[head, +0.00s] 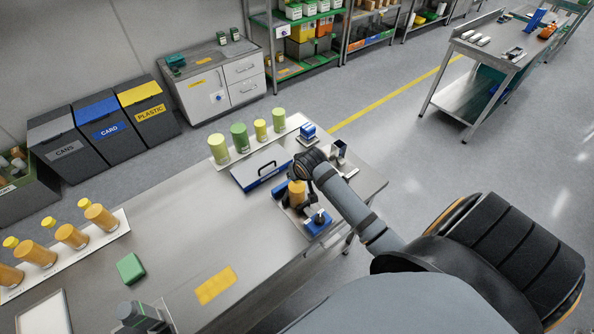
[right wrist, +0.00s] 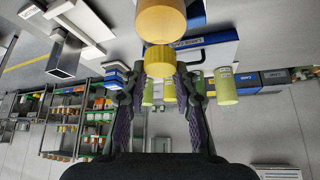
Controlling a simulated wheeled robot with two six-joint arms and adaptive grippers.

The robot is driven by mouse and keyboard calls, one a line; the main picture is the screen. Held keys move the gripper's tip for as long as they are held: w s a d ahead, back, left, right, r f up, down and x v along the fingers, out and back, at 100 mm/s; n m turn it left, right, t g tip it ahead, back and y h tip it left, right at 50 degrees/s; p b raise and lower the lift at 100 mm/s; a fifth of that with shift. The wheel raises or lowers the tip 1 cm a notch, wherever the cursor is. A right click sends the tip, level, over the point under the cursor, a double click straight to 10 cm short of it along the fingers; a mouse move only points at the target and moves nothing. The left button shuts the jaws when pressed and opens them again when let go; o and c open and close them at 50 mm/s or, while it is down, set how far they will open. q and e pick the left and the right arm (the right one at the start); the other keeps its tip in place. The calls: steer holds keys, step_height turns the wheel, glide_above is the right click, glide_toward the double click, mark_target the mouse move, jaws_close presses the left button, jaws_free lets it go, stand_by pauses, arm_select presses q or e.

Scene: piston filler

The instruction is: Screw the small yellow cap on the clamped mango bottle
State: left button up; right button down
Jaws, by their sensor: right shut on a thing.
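The orange mango bottle (head: 297,193) stands in the blue-and-dark clamp (head: 318,222) on the right part of the steel bench. My right gripper (head: 301,183) is above it, partly hiding bottle and clamp. In the right wrist view, which is upside down, my right gripper (right wrist: 160,84) is shut on the small yellow cap (right wrist: 159,60). The bottle (right wrist: 161,18) lies right beyond the cap, in line with it. Cap and bottle look touching or almost so; I cannot tell if the thread has caught. My left gripper is not in view.
Several capped orange bottles (head: 99,215) stand on a white tray at the left. Green and yellow containers (head: 239,138) line the back, behind a handled white-and-blue box (head: 262,168). A green block (head: 130,268) and yellow mat (head: 215,286) lie in front. The bench middle is clear.

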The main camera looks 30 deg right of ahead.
steer(key=shift+m+h, duration=0.3)
steer(key=shift+m, duration=0.2)
steer(key=m+g+h, duration=0.1)
steer(key=m, duration=0.2)
steer(key=m+g+h, duration=0.1)
steer(key=m, duration=0.1)
steer(key=shift+a+m+h, duration=0.15)
steer(key=shift+m+h, duration=0.15)
steer(key=shift+m, duration=0.1)
steer(key=shift+f+m+g, duration=0.1)
steer(key=shift+m+g, duration=0.5)
steer(key=shift+m, duration=0.3)
steer(key=c, duration=1)
jaws_free()
steer(key=shift+c, duration=0.2)
steer(key=shift+o, duration=0.3)
steer(key=shift+h, duration=0.3)
steer(key=shift+d+r, duration=0.2)
steer(key=shift+r, duration=3.4)
